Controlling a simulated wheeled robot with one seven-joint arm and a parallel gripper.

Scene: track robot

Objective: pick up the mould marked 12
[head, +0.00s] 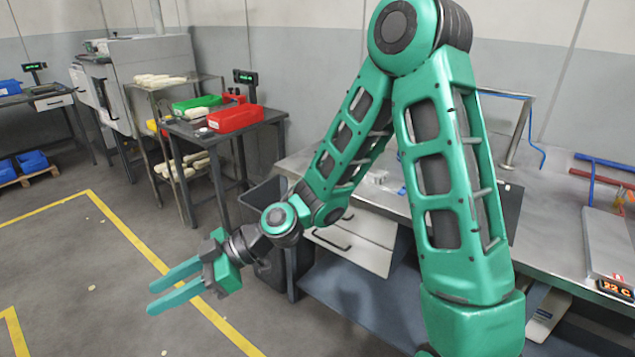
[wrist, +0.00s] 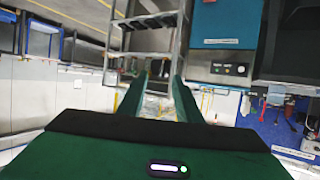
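My gripper (head: 172,285) is at the lower left of the head view, held over open floor beside the yellow line. Its two green fingers are parallel with a gap between them, and nothing is held. In the wrist view its fingers (wrist: 158,92) point toward a distant metal rack, with a gap between them. I cannot make out a mould marked 12 in either view. Several pale, long objects (head: 160,80) lie on the metal rack at the left of the head view; no markings on them are readable.
A red bin (head: 236,118) and a green bin (head: 196,103) stand on a dark table with a scale. A steel workbench (head: 385,215) with drawers stands behind my arm. A dark bin (head: 262,203) is beside it. The floor at left is mostly clear.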

